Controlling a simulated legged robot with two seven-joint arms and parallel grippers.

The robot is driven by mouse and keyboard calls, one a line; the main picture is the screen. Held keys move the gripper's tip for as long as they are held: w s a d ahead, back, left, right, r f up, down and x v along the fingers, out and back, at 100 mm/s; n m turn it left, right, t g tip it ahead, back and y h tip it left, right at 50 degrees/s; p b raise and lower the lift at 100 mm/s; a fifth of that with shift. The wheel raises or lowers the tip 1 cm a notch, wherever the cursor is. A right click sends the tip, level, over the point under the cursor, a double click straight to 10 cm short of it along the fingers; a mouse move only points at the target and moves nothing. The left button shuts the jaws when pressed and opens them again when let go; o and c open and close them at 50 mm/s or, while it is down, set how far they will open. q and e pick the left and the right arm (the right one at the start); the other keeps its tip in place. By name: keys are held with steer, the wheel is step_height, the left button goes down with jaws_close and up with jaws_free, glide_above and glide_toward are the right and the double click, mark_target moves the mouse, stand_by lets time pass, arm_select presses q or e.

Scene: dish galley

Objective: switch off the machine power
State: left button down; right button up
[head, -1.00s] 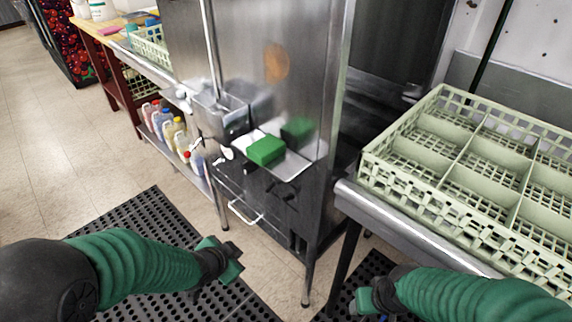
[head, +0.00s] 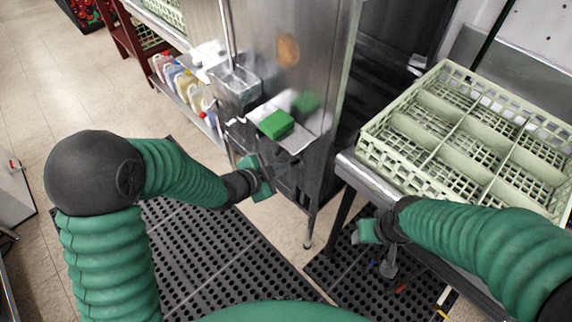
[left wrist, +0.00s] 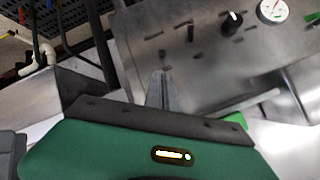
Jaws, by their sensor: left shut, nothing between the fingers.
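The machine (head: 290,75) is a tall steel dishwasher in the middle of the head view. My left gripper (head: 277,172) is in front of its lower front panel and partly covers it. In the left wrist view the panel (left wrist: 215,52) carries a black knob (left wrist: 232,21) with a white mark, a round white gauge (left wrist: 272,10) and a small dark upright lever (left wrist: 190,32). I cannot tell which is the power switch. The left fingers (left wrist: 163,80) are shut and empty below the lever; contact is unclear. My right gripper (head: 362,233) is by the right counter, its jaws unclear.
A steel shelf on the machine's front holds a green block (head: 276,124), with a steel bin (head: 237,84) beside it. A pale green rack (head: 440,135) sits on the right counter. Several bottles (head: 185,85) stand on a low shelf at left. Black perforated mats (head: 215,250) cover the floor.

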mark_target(296, 162)
arm_select(q)
steer(key=b+x, duration=0.1)
steer(key=x, duration=0.8)
steer(key=shift+f, duration=0.1)
